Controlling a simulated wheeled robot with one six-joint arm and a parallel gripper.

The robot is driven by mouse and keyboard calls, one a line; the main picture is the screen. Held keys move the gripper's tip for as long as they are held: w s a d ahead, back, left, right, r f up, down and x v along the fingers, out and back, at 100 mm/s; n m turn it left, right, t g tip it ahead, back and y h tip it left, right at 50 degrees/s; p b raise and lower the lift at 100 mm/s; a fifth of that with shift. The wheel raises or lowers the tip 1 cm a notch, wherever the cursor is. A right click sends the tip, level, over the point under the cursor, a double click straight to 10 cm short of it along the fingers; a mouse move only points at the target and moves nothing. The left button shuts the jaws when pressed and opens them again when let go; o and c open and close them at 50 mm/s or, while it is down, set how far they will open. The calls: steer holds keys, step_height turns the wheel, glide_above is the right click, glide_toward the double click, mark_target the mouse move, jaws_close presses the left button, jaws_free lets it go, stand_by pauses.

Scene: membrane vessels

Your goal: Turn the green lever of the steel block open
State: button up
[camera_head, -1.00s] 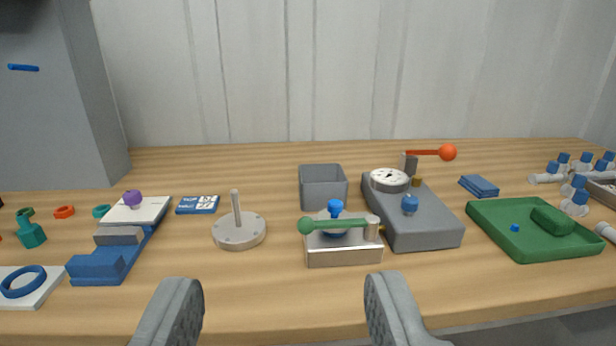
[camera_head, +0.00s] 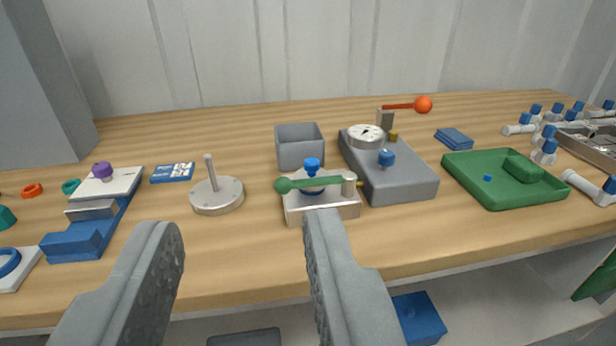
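The steel block (camera_head: 335,211) stands near the front edge of the table, right of the picture's middle. Its green lever (camera_head: 318,183) lies level across the block, with its green ball end (camera_head: 283,186) at the left and its pivot post (camera_head: 349,185) at the right. A blue knob (camera_head: 312,165) rises behind the lever on the block. My gripper (camera_head: 238,238) is open and empty in the foreground. Its right finger reaches up in the picture to just below the block's front and hides a little of it; I cannot tell that they touch.
A grey box (camera_head: 299,157) stands behind the block. A grey unit with a gauge and red lever (camera_head: 397,177) stands close at its right. A round steel base with a peg (camera_head: 217,195) is at its left. A green tray (camera_head: 500,199) lies farther right. The wood in front is clear.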

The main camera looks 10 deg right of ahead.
steer(key=w+d+r+m+g, duration=0.1)
steer(key=w+m+g, duration=0.3)
steer(key=w, duration=0.4)
steer(key=w+d+r+m+g, duration=0.1)
steer(key=w+r+m+g, duration=0.1)
steer(key=w+m+g, duration=0.35)
steer(key=m+g, duration=0.8)
glide_above(298, 182)
steer(key=f, duration=0.2)
step_height(298, 182, down, 17)
jaws_close()
